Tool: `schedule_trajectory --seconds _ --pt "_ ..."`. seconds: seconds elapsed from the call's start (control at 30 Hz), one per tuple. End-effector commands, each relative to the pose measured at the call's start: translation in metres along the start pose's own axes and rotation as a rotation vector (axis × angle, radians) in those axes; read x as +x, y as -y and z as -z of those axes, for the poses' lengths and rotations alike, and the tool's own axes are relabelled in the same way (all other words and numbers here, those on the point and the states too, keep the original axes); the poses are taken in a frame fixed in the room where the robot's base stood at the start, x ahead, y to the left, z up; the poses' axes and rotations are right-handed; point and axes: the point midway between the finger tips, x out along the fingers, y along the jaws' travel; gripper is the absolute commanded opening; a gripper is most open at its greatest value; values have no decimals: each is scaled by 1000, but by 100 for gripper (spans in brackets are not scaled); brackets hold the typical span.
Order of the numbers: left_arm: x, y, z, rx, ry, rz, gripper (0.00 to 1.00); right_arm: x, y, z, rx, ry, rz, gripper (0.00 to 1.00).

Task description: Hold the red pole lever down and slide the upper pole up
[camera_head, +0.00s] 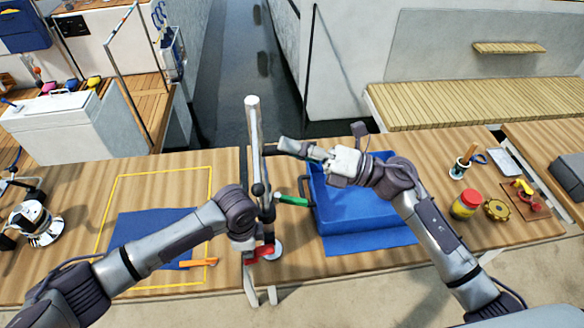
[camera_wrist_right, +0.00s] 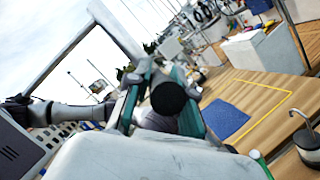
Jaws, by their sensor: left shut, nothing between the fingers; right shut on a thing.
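The pole stands upright near the middle of the bench's front edge in the head view. Its pale upper pole (camera_head: 253,122) rises above a dark collar. The red lever (camera_head: 262,252) sits low on the pole, near a round metal base. My left gripper (camera_head: 264,228) is at the pole just above the red lever, shut with nothing between its fingers. The arm partly hides it, and contact with the lever is unclear. My right gripper (camera_head: 288,146) reaches leftward to the upper pole and is shut on it. In the right wrist view a dark round part (camera_wrist_right: 169,98) shows between the green-padded fingers.
A blue bin (camera_head: 345,215) stands right of the pole, with a green handle (camera_head: 292,201) between. A blue mat (camera_head: 150,228) and an orange tool (camera_head: 199,263) lie left. Space above the pole is clear.

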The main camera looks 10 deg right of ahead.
Motion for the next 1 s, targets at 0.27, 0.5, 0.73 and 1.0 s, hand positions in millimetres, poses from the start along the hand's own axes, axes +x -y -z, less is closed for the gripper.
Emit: schedule_trajectory --seconds 0.27,0.5,0.73,1.0 --pt "0 -1 0 0 1 -1 0 6 -26 -17 -3 8 -4 0" --pt "0 0 0 0 0 -1 0 7 -29 -20 -2 10 -7 0" --pt "0 0 0 0 0 0 0 7 -30 -20 -4 11 -8 39" --pt "0 0 0 0 0 0 0 6 -27 -17 -1 6 -3 48"
